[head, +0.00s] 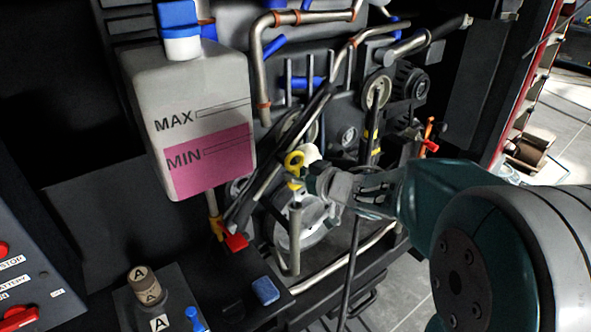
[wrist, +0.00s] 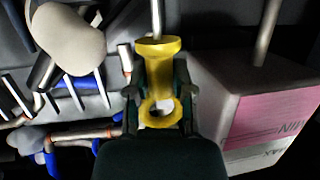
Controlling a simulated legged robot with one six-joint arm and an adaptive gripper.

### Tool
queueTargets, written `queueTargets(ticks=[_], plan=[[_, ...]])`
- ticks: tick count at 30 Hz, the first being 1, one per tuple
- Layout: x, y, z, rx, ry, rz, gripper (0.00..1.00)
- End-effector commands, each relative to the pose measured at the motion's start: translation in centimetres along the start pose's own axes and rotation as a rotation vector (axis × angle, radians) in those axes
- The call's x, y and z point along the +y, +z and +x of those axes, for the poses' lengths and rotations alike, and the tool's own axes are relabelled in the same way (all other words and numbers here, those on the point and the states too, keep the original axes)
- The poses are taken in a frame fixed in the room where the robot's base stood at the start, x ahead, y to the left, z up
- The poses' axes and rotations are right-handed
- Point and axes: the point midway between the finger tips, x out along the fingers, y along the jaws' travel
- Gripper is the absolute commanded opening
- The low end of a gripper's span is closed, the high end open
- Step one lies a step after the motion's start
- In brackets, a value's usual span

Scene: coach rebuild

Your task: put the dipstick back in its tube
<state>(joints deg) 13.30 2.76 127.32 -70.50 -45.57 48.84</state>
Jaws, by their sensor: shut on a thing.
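The dipstick has a yellow handle with a ring (head: 294,160), above the engine's front edge. In the wrist view the yellow handle (wrist: 157,58) lies between my fingers, with its thin metal rod running out past the top edge. My gripper (head: 308,180) is shut on this handle; it also shows in the wrist view (wrist: 160,95). A grey upright tube (head: 295,240) stands directly below the handle in the head view. The handle is apart from the tube's top. How far the rod reaches into the tube, if at all, I cannot tell.
A coolant tank (head: 195,110) with pink fluid and a blue cap stands left of my gripper. Pipes, hoses and pulleys (head: 376,92) crowd behind it. A blue block (head: 265,290) lies on the dark ledge, near a control box with a knob (head: 142,280).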

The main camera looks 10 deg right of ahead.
Motion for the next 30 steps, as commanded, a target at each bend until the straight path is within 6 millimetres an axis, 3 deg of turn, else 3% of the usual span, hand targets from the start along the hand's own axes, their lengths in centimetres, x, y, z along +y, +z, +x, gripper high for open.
queueTargets(ticks=[30], plan=[[0.0,1.5,0.4,0.0,0.0,0.0,0.0]])
